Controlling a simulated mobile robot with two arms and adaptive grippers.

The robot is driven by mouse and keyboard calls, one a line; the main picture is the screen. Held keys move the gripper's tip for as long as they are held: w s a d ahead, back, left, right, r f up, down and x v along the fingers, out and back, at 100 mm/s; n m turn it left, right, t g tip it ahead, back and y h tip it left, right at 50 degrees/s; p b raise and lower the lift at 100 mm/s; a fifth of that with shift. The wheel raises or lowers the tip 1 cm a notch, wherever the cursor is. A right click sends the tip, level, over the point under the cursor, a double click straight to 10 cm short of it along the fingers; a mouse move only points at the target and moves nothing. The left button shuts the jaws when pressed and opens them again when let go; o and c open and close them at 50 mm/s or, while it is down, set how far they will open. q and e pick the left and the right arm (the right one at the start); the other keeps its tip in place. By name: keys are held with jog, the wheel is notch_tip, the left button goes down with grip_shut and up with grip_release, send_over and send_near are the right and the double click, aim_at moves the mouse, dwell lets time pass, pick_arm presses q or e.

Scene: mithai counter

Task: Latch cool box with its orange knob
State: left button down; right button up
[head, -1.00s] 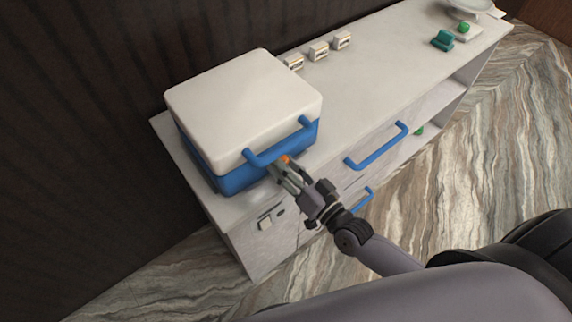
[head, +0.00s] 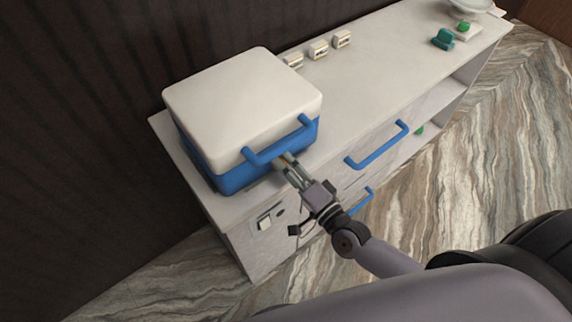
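The cool box (head: 235,179) has a blue body and a white lid (head: 240,98), which lies flat and closed on it. A blue handle (head: 262,157) runs along its front. The arm from the lower right carries my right gripper (head: 284,160), whose fingertips are at the box front just under the handle. My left gripper is not in view.
The box stands on the left end of a white counter (head: 365,85). Small labelled blocks (head: 318,50) stand along the back edge, and a teal object (head: 443,39) is farther right. Blue drawer handles (head: 378,147) stick out of the counter front near my arm.

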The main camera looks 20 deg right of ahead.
jog(key=shift+m, duration=0.3)
jog(key=o, duration=1.1)
jog(key=shift+o, duration=0.2)
jog(key=v, duration=1.2)
